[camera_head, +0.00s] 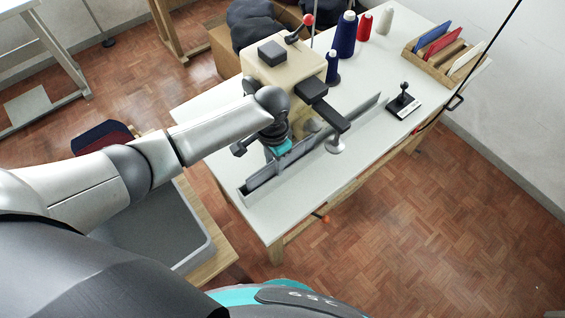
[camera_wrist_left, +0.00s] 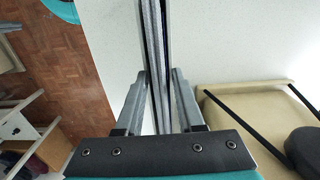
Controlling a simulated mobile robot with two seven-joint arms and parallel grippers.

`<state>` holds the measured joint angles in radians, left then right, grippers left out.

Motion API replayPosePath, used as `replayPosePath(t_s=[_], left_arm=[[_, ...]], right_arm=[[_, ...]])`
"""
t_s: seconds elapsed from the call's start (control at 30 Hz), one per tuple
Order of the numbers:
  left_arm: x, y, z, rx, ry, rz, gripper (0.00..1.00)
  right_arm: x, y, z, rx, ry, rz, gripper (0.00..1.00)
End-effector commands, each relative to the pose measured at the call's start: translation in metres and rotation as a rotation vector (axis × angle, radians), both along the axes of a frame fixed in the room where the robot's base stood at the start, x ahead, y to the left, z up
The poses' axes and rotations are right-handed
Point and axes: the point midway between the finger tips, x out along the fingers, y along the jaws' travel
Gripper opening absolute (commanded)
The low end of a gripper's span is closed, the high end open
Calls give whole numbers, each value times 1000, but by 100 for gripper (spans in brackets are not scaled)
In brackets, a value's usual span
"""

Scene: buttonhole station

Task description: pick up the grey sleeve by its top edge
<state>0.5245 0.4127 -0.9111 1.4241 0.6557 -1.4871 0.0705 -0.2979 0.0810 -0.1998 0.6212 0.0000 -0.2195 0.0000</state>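The grey sleeve (camera_head: 264,176) stands on edge in a long, narrow light-grey holder (camera_head: 247,200) on the white table. My left gripper (camera_head: 286,157) is over the sleeve, in front of the cream machine. In the left wrist view, the sleeve (camera_wrist_left: 154,45) runs as a narrow grey strip up the middle. The fingers of my left gripper (camera_wrist_left: 159,74) are apart, one on each side of the strip, with gaps showing. How far down they reach is unclear. My right gripper is in neither view.
The cream machine (camera_head: 285,72) stands close behind the gripper, with a dark arm (camera_head: 325,108) over the table. A small black lever (camera_head: 404,98) is to the right. Thread cones (camera_head: 346,35) and a wooden rack (camera_head: 441,62) stand at the back. The near right tabletop is clear.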

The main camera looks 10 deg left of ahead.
Motion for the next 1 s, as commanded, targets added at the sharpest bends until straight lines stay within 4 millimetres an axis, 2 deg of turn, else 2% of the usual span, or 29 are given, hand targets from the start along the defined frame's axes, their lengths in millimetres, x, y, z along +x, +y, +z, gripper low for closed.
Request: replayPosePath(t_s=[0.07, 0.3, 0.8, 1.0], left_arm=[[0, 0, 0, 0, 0, 0, 27], [0, 0, 0, 0, 0, 0, 0], [0, 0, 1, -1, -1, 0, 0], [1, 0, 12, -1, -2, -1, 0]], right_arm=[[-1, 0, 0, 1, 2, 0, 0], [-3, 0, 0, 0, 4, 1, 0], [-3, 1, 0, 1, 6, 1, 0], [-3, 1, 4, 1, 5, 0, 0]])
